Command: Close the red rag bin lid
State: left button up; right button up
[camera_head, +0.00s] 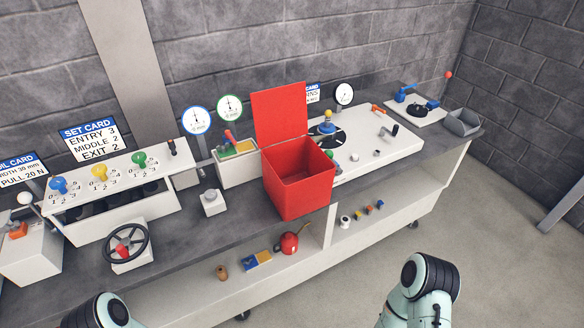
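The red rag bin (301,190) stands on the front part of the grey bench, near the middle of the view. Its red lid (280,117) is open and stands nearly upright at the back of the bin. The inside of the bin shows and looks empty. Parts of my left arm show at the bottom left, and parts of my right arm show at the bottom right. Both are in front of the bench and apart from the bin. Neither gripper's fingers can be seen.
Left of the bin are a small white block (213,203), a handwheel (127,243) and a white panel with coloured knobs (110,190). A white box with a red lever (236,170) stands close behind-left. A white plate with a disc (372,150) lies right. Floor in front is clear.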

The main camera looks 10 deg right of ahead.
aim_at(280, 114)
jog(key=l+u, duration=0.1)
jog(key=u, duration=0.4)
jog(key=i+l+u, duration=0.1)
jog(key=l+u, duration=0.2)
jog(key=l, duration=0.2)
jog(key=l+u, duration=0.3)
jog(key=l, duration=0.25)
